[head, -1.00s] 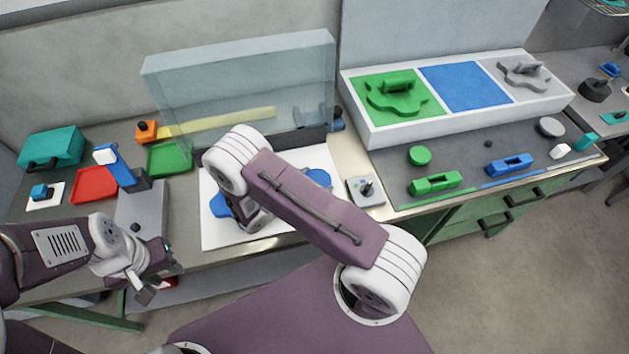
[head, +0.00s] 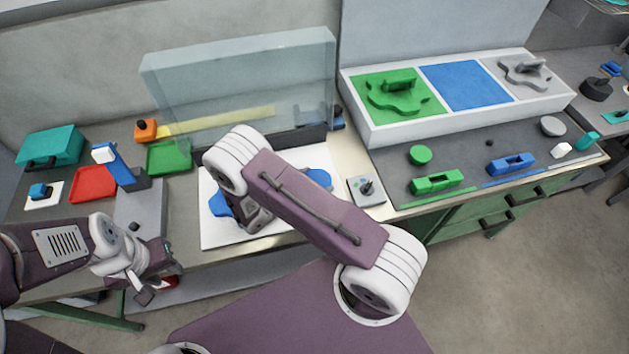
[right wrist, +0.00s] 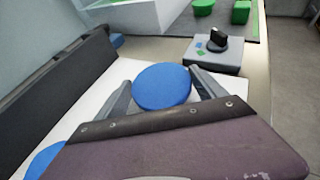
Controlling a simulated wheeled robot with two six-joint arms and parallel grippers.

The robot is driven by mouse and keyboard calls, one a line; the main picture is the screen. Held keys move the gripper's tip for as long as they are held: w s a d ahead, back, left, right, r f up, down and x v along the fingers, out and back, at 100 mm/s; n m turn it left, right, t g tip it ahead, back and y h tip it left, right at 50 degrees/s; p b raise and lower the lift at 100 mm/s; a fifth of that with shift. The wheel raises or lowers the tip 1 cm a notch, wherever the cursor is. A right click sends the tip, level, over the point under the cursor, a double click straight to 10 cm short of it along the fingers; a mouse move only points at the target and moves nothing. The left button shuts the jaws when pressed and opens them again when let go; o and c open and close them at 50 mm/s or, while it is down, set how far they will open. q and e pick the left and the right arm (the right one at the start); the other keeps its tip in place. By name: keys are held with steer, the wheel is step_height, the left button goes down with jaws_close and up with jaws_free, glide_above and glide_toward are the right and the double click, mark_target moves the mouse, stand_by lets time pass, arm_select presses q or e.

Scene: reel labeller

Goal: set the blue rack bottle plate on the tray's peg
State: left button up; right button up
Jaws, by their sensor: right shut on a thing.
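The blue plate (head: 319,179) is at the white tray (head: 222,240), partly hidden under my right arm; a second blue part shows left of my wrist. In the right wrist view a round blue part (right wrist: 161,86) sits between the fingers of my right gripper (right wrist: 165,90), and more blue (right wrist: 44,160) shows at lower left. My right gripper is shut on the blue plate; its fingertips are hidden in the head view. I cannot see the peg or tell whether the plate touches the tray. My left gripper (head: 160,280) hangs near the bench's front edge, its jaw opening unclear.
A clear screen (head: 240,90) on a dark base stands behind the tray. A grey box with a black knob (head: 366,189) stands right of it. The white rack (head: 380,130) holds green and grey plates beside an empty blue bay (head: 465,85). Red and green trays lie left.

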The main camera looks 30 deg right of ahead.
steer(key=shift+f, duration=0.3)
steer(key=o, duration=1.1)
steer(key=shift+o, duration=0.2)
steer(key=shift+p+v, duration=0.55)
steer(key=shift+v, duration=2.1)
steer(key=shift+p+v, duration=0.6)
steer(key=shift+v, duration=2.35)
steer(key=shift+d, duration=0.1)
